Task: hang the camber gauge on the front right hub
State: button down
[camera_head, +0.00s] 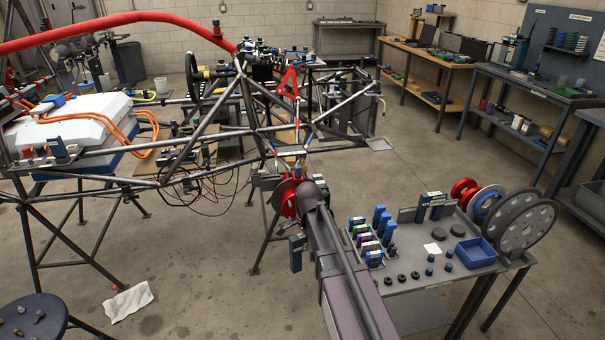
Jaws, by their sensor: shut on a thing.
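A blue and dark upright box, which looks like the camber gauge (297,254), is below the hub, at the left side of my arm. My gripper (304,238) is mostly hidden by my own arm and appears shut on this gauge. The gauge shows below the red disc in the picture. I cannot tell the depth gap between them.
A grey cart (425,277) with blue tools, small dark pucks, a blue bin (476,252) and large discs (526,226) stands right of my arm. A round stool (32,317) is at bottom left, and a white cloth (128,301) lies on the floor. Open floor lies behind the cart.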

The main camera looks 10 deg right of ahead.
jog(key=w+d+r+m+p, duration=0.1)
jog(key=w+r+m+p, duration=0.2)
jog(key=w+r+p, duration=1.1)
jog(key=shift+w+d+r, duration=0.2)
jog(key=shift+w+r, duration=0.15)
jog(key=shift+r, duration=0.3)
jog(key=shift+f, duration=0.2)
jog(key=shift+f+b, duration=1.75)
jog(key=shift+f, duration=0.1)
jog(key=shift+f+b, duration=3.5)
dwell(0.4)
